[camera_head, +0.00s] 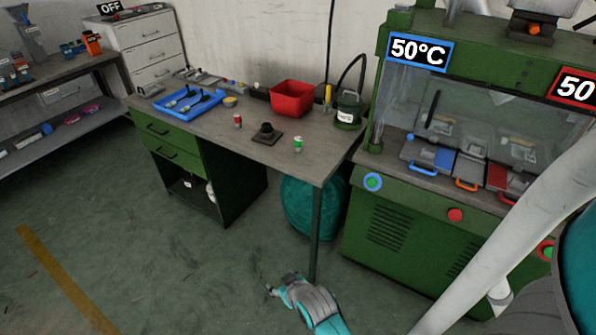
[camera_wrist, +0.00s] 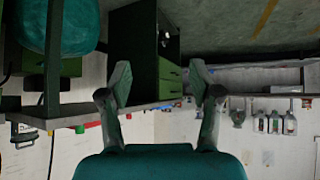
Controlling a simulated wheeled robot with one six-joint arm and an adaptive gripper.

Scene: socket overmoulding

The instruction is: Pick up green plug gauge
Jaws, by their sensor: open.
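A small green plug gauge with a light top (camera_head: 298,143) stands on the workbench, near its front right edge. A similar small red piece (camera_head: 237,120) stands further left on the bench. My gripper (camera_head: 270,287) is low in front of the bench in the head view, below the tabletop and well apart from the gauge. In the wrist view my gripper (camera_wrist: 160,85) has its two fingers spread wide with nothing between them.
A green press machine (camera_head: 400,215) stands at the right. The floor (camera_head: 150,270) at front left is clear.

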